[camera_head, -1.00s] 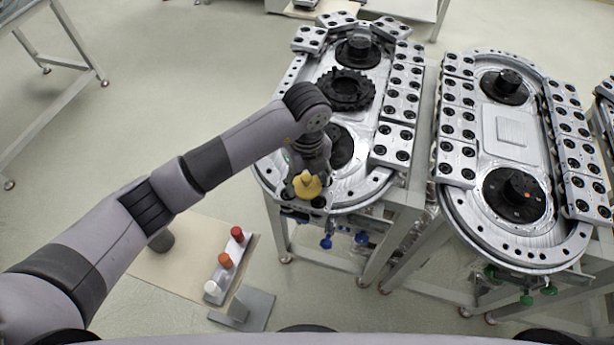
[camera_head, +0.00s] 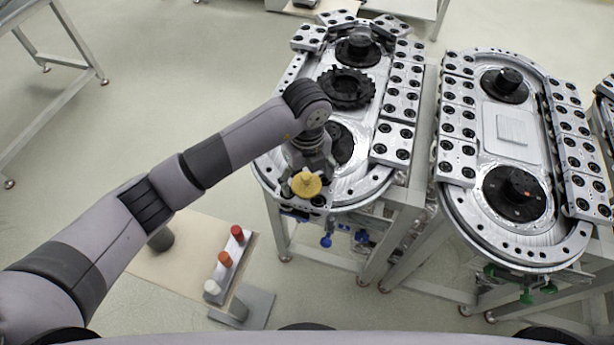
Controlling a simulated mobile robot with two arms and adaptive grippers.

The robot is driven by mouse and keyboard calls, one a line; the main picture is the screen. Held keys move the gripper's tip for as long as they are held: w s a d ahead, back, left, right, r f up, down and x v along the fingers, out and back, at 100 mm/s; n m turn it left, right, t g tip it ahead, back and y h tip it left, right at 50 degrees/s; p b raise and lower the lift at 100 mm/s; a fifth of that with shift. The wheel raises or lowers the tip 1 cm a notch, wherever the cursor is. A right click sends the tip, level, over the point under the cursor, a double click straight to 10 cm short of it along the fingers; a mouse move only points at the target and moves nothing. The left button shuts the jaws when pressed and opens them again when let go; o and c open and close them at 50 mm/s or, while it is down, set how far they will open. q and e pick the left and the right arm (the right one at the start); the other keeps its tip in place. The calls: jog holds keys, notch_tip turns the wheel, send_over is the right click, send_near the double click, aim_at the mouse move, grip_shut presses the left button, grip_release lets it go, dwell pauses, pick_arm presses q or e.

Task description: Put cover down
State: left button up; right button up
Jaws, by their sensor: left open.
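My left gripper (camera_head: 308,168) points down over the front end of the left ring track (camera_head: 352,196). It is open. A yellow round piece with a small knob (camera_head: 306,184) shows right at its fingers, and I cannot tell whether they touch it. A metal block with black round holes (camera_head: 318,201) lies on the track's front end just below, partly hidden by the gripper and the yellow piece. I cannot tell for sure which piece is the cover. My right gripper is not in view.
A black toothed ring (camera_head: 346,88) lies on the left track. A second ring track (camera_head: 516,150) stands to the right. A small bench (camera_head: 180,262) at lower left holds a rack with red, orange and white caps (camera_head: 225,259). Open floor lies left.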

aim_at(307, 176)
pick_arm(q)
notch_tip(307, 176, up, 12)
jog(key=b, duration=0.2)
jog(key=shift+f+b, duration=0.15)
jog(key=shift+b, duration=0.15)
dwell(0.3)
